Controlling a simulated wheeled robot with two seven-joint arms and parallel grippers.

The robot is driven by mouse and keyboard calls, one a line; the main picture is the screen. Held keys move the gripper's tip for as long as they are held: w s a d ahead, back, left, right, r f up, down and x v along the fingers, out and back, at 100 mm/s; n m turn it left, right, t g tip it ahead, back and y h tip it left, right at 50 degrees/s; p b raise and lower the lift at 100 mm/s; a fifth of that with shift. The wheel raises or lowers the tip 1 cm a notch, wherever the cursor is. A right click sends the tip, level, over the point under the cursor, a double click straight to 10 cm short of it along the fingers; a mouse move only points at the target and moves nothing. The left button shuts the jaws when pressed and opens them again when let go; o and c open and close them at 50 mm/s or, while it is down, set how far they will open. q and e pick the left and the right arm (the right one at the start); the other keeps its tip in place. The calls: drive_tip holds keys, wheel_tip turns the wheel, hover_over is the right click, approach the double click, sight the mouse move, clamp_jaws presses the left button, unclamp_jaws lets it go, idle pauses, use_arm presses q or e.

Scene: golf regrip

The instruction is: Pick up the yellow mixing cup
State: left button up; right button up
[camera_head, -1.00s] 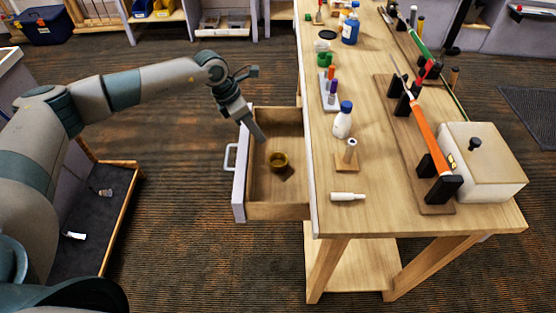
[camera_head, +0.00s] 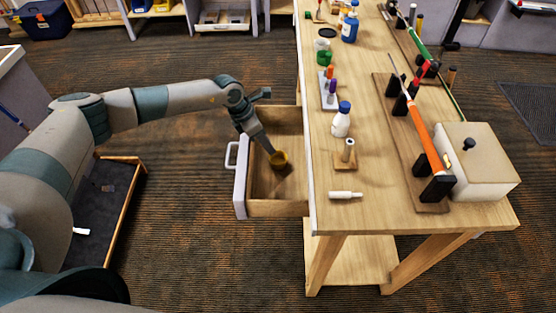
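My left gripper (camera_head: 270,149) reaches down into the drawer from the upper left. Its fingertips are at the cup's upper left rim and cover part of it. The fingers overlap one another from this angle, so I cannot tell whether they are open or shut on the cup. My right gripper is not in view.
The drawer's front panel and handle (camera_head: 231,157) stand left of the cup, and the workbench (camera_head: 385,222) rises on its right. On the bench are a white bottle with a blue cap (camera_head: 341,122), a small wooden stand (camera_head: 345,160) and a white tube (camera_head: 346,195).

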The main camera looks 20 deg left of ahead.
sight(278, 157)
use_arm(q)
drive_tip(key=shift+w+d+f+p, duration=0.1)
drive_tip(key=shift+d+f+p, duration=0.15)
drive_tip(key=shift+p, duration=0.1)
drive_tip(key=shift+p+x, duration=0.45)
drive_tip(key=shift+x, duration=1.4)
drive_tip(key=shift+a, duration=0.1)
clamp_jaws()
